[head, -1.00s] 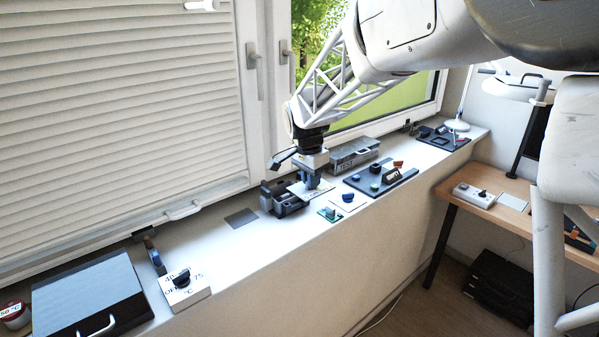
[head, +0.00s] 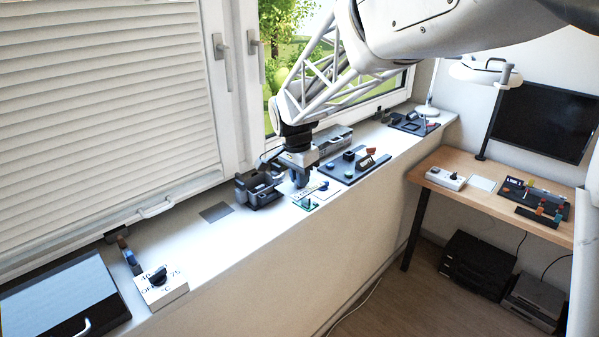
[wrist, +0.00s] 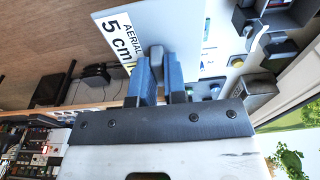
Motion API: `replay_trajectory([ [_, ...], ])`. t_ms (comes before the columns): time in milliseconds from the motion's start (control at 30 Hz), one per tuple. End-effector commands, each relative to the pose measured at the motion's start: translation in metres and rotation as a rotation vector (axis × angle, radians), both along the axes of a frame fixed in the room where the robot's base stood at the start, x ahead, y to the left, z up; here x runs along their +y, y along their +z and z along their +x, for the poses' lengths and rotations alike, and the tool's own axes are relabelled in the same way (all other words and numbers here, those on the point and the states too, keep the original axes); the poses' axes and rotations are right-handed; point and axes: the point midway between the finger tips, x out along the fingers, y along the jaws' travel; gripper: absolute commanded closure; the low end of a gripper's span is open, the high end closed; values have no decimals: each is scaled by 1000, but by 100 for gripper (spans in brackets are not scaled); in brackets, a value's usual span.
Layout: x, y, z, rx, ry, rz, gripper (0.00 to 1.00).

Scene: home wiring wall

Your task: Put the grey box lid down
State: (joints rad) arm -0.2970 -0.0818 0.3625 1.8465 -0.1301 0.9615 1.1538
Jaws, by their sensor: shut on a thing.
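My gripper (head: 302,181) is above the window sill, shut on the grey box lid (head: 305,192). In the wrist view, the blue-grey fingers (wrist: 160,78) close around the lid's small grey knob (wrist: 156,54). The lid (wrist: 178,22) is a pale flat plate with a white label reading "AERIAL 5 cm". In the head view the lid is mostly hidden by the gripper, and I cannot tell whether it touches anything below. The dark grey open-topped box (head: 262,197) stands on the sill just left of the gripper.
A green circuit board (head: 309,205) and a white plate with a blue knob (head: 331,187) sit close to the gripper. A black board with parts (head: 350,175) lies to the right. A dark flat square (head: 216,212) lies left of the box, with bare sill around it.

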Motion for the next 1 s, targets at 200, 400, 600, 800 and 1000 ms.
replay_trajectory([
  [200, 0, 0, 0, 0, 0, 0, 100],
  [400, 1, -2, -5, 0, 0, 0, 100],
  [600, 5, -12, -28, -1, 1, 1, 100],
  [800, 9, -31, -67, 0, 1, 0, 100],
  [1000, 12, -50, -107, -1, 1, 0, 100],
])
